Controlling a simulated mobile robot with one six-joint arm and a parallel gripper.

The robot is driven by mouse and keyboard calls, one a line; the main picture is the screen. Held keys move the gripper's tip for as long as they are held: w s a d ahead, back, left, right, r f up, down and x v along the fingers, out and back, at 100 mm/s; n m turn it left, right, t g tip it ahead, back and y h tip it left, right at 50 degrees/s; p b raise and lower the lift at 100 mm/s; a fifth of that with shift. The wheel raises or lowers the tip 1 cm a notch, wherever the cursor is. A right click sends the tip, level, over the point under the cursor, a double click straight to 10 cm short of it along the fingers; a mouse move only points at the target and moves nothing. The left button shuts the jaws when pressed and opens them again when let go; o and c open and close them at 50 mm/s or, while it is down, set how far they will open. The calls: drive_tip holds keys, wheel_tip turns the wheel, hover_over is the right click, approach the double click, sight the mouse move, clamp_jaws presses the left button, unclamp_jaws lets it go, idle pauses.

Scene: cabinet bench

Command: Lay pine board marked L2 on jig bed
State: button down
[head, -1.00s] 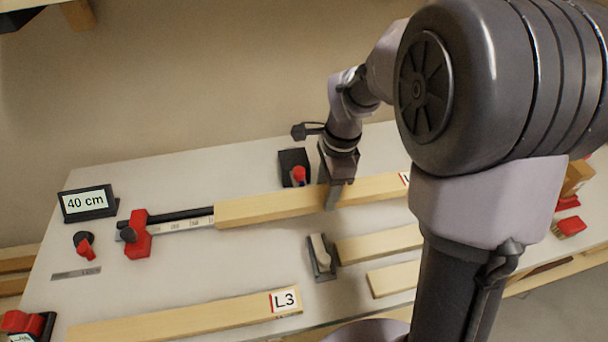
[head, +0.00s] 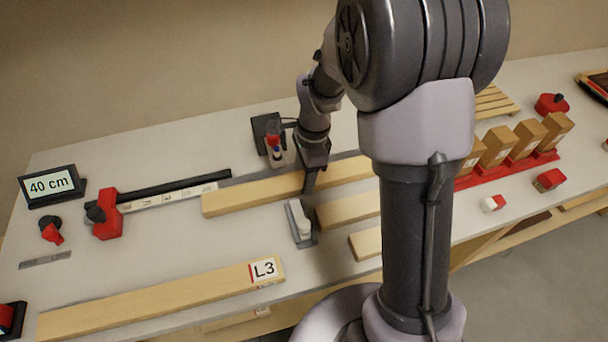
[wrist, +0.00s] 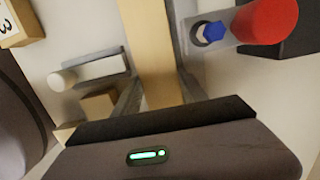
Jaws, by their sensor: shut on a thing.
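A long pale pine board (head: 250,193) is held between the fingers of my gripper (head: 310,187), near the middle of its visible length. It runs between both fingers in the wrist view (wrist: 155,55). Its right part goes behind my arm, so its mark is hidden. Behind it are a black fence (head: 175,187), a white ruler strip (head: 170,198) with a red stop (head: 107,215), and a grey strip (head: 262,174). These look like the jig bed. The board's left end lies in front of the ruler's right end. I cannot tell whether it is raised.
A red-handled clamp (head: 273,135) stands behind the board; a pale-topped grey fixture (head: 300,222) stands in front. Board L3 (head: 160,300) lies at the front left. Shorter boards (head: 345,209) lie front right. A "40 cm" sign (head: 50,185) stands left; wooden blocks (head: 528,137) fill a red rack.

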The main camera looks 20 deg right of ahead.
drive_tip(key=c, duration=0.6)
unclamp_jaws()
drive_tip(key=shift+f, duration=0.1)
drive_tip(key=shift+c, duration=0.2)
wheel_tip(320, 180, up, 17)
drive_tip(key=s+n+t+p, duration=0.1)
drive_tip(key=s+n+p, duration=0.1)
drive_tip(key=p, duration=0.3)
drive_tip(key=s+a+r+n+t, duration=0.2)
drive_tip(key=s+r+n, duration=0.2)
drive_tip(key=s+n, duration=0.2)
drive_tip(key=s+a+r+n+t, duration=0.2)
drive_tip(key=s+r+n, duration=0.2)
drive_tip(key=s, duration=0.7)
drive_tip(key=shift+r+n+t+y, duration=0.15)
drive_tip(key=shift+n+t+y, duration=0.2)
drive_tip(key=shift+n, duration=0.55)
wheel_tip(320, 180, down, 2)
drive_tip(key=shift+f+b, duration=0.15)
drive_tip(key=shift+b, duration=1.05)
